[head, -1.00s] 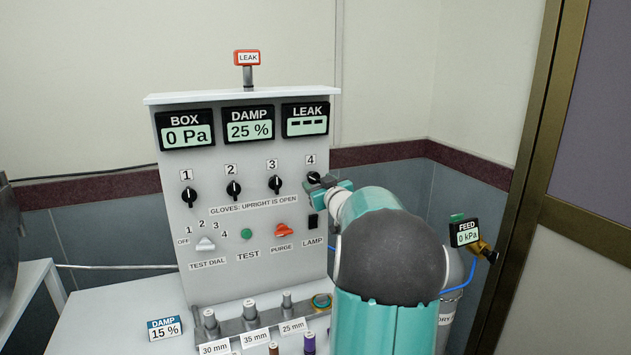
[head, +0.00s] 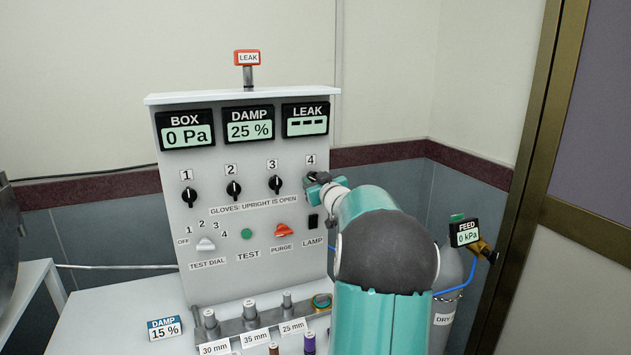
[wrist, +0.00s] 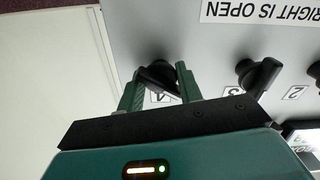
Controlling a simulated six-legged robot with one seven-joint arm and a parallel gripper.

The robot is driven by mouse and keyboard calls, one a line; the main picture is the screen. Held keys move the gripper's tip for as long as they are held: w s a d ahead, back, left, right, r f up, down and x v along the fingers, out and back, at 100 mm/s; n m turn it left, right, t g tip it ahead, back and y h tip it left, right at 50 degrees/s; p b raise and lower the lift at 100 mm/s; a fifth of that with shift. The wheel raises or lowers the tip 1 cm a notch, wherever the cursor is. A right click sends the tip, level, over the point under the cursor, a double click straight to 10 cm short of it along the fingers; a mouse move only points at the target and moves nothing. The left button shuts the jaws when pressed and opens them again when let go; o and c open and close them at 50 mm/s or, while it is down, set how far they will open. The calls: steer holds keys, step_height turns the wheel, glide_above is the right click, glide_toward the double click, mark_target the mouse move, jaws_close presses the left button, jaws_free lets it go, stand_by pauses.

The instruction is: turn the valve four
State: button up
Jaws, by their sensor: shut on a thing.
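The grey panel (head: 262,223) carries a row of black valve knobs under labels 1 to 4. Valve four's knob (wrist: 156,74) sits between the two green fingers of my gripper (wrist: 160,76) in the wrist view. The fingers are shut on it. In the head view my gripper (head: 318,182) covers most of that knob at the panel's upper right, so its angle is hard to tell there. Valve one (head: 189,196), valve two (head: 233,190) and valve three (head: 275,185) stand upright or nearly so. A label below reads "GLOVES: UPRIGHT IS OPEN".
Displays read BOX 0 Pa (head: 186,131), DAMP 25 % (head: 248,124) and LEAK dashes (head: 305,120). A gas cylinder (head: 449,310) stands right of my arm.

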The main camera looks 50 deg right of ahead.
steer(key=shift+n, duration=0.3)
steer(key=n, duration=0.2)
steer(key=shift+n, duration=2)
steer(key=o, duration=1)
steer(key=v, duration=1.4)
steer(key=shift+d, duration=0.1)
